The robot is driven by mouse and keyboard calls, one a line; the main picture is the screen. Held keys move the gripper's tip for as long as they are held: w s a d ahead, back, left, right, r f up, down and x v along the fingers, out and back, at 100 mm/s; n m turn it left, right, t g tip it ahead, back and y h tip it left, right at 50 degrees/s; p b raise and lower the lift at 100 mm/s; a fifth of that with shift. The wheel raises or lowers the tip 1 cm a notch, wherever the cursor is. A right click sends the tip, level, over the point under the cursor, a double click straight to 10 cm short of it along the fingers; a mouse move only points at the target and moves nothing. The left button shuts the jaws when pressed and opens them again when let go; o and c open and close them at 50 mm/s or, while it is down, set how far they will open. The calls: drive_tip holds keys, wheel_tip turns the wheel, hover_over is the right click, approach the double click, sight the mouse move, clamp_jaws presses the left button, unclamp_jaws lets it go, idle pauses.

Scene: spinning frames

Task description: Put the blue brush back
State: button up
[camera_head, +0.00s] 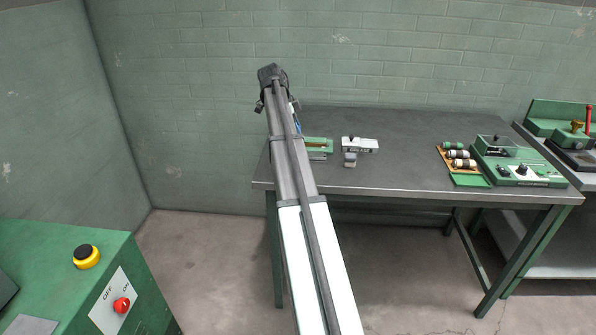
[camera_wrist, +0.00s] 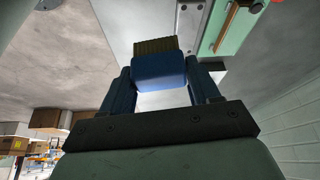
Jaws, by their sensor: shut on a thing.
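The blue brush (camera_wrist: 160,72) has a blue block body and dark brown bristles. In the wrist view it sits between the two fingers of my gripper (camera_wrist: 161,85), which is shut on it. The bristles point away from the palm. In the head view my arm hides most of the gripper; a small blue patch (camera_head: 298,126) shows beside the arm, and I cannot tell whether it is brush or finger. A green tray (camera_head: 325,142) with a brown strip lies on the table just right of the arm. A similar green piece (camera_wrist: 238,28) shows at upper right in the wrist view.
The grey table (camera_head: 400,123) has free room at its middle and back. A white-and-grey device (camera_head: 360,144) stands right of the green tray. Spools in a wooden holder (camera_head: 445,160) and a green machine (camera_head: 520,175) stand at the right end. A green control box (camera_head: 60,270) is at lower left.

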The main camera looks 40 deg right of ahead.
drive_tip(key=shift+s+a+f+n+t, duration=0.2)
drive_tip(key=shift+s+a+n+t, duration=0.05)
drive_tip(key=shift+s+n, duration=0.35)
drive_tip(key=shift+s+a+f+n+t, duration=0.2)
drive_tip(key=shift+s+a+n+t, duration=0.05)
drive_tip(key=shift+s+n, duration=0.3)
drive_tip(key=shift+f, duration=0.1)
drive_tip(key=shift+n, duration=0.25)
drive_tip(key=shift+w+f, duration=0.1)
drive_tip(key=shift+f, duration=4.8)
drive_tip(key=shift+f, duration=0.1)
drive_tip(key=o, duration=1.1)
drive_tip(key=v, duration=1.2)
drive_tip(key=shift+a, duration=0.2)
